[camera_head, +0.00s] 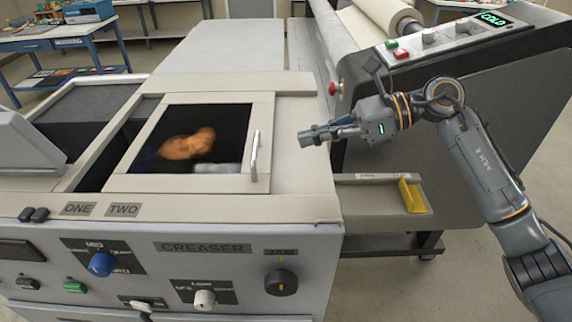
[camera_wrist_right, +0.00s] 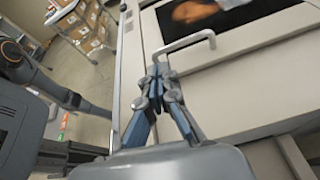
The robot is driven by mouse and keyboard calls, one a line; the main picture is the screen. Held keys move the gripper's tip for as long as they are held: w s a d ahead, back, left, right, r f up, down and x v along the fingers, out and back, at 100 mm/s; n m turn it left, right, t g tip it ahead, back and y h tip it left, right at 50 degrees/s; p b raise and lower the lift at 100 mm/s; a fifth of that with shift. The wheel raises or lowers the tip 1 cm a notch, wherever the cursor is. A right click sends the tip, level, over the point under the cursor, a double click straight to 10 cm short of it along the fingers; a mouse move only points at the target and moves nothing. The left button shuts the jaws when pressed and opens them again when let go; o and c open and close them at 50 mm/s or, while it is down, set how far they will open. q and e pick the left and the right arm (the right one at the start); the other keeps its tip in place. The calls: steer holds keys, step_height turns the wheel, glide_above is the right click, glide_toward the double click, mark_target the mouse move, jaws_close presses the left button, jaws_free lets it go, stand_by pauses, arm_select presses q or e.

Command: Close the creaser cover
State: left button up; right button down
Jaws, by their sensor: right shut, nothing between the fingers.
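The creaser (camera_head: 205,247) fills the left and middle of the head view, with its name on the front panel. Its cover (camera_head: 120,181) is a pale frame around a dark window, with a light bar handle (camera_head: 255,157) along its right side. Dark openings (camera_head: 100,165) show to the left of the frame. An orange shape shows blurred in the window. My right gripper (camera_head: 306,138) is shut and empty, to the right of the handle and apart from it. In the right wrist view, the closed fingertips (camera_wrist_right: 160,70) appear close to the handle (camera_wrist_right: 185,42); contact cannot be told.
The laminator (camera_head: 450,75) with its roll and control panel stands behind my right arm. A small tray (camera_head: 370,205) with a yellow item (camera_head: 411,195) juts out right of the creaser. Blue tables (camera_head: 58,38) stand at the far left. Shelved boxes (camera_wrist_right: 88,30) show in the wrist view.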

steer(key=d+f+n+h, duration=0.1)
steer(key=d+h, duration=0.3)
steer(key=d, duration=0.2)
steer(key=p, duration=0.5)
glide_toward(286, 177)
steer(key=x, duration=0.4)
steer(key=shift+a+f, duration=0.1)
steer(key=shift+a, duration=0.05)
steer(key=a+p, duration=0.1)
steer(key=a, duration=0.2)
steer(key=shift+a+f+p, duration=0.15)
steer(key=shift+f+p, duration=0.05)
steer(key=shift+p, duration=0.2)
steer(key=shift+a+f, duration=0.2)
steer(key=shift+a, duration=0.4)
steer(key=shift+d, duration=0.1)
